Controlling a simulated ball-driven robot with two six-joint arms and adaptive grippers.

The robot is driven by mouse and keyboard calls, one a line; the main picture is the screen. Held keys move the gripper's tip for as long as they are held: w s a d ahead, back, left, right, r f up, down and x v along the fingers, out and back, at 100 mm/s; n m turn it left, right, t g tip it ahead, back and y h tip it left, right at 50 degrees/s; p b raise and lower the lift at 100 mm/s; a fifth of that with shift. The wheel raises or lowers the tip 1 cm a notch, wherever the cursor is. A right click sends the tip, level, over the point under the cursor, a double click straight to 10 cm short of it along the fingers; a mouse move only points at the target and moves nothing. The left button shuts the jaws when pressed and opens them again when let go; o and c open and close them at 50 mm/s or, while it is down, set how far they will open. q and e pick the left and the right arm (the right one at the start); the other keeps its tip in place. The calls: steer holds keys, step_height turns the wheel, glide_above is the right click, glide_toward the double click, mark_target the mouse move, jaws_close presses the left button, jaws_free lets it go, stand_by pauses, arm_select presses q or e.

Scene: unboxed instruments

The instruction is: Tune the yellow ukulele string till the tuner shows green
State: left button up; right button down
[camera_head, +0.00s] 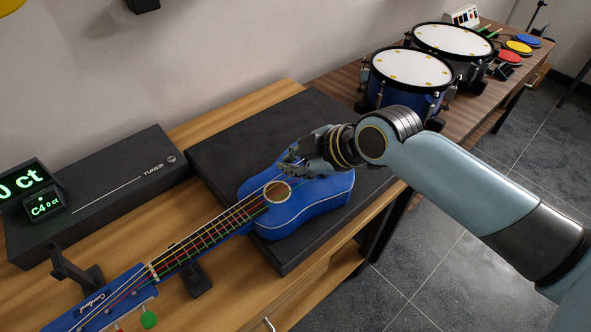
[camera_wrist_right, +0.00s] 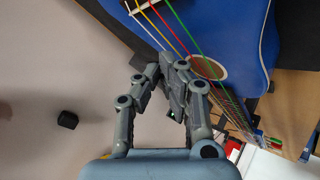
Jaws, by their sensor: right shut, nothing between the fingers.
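The blue ukulele (camera_head: 310,208) lies with its body on a dark slab and its headstock (camera_head: 95,308) at the lower left. The yellow string (camera_wrist_right: 150,17) runs between the white and red strings over the sound hole in the right wrist view. The tuner (camera_head: 120,190) is a long black box at the left; its screen (camera_head: 33,188) shows green "0 ct" and a small display (camera_head: 44,206) shows green "C4 0 ct". My right gripper (camera_head: 287,168) is shut and empty at the strings near the sound hole; contact is unclear. My left gripper is out of view.
A black stand (camera_head: 80,272) and a neck support (camera_head: 195,279) stand by the neck. A green tuning peg (camera_head: 148,320) shows at the bottom edge. Two drums (camera_head: 411,68) and coloured pads (camera_head: 518,47) stand on the table at the upper right.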

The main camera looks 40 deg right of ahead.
steer(key=shift+f, duration=0.3)
steer(key=shift+r, duration=0.15)
stand_by(0.3)
steer(key=shift+r+p, duration=0.6)
steer(key=shift+p, duration=0.05)
step_height(320, 180, up, 5)
steer(key=p, duration=0.4)
steer(key=shift+p, duration=0.4)
stand_by(1.5)
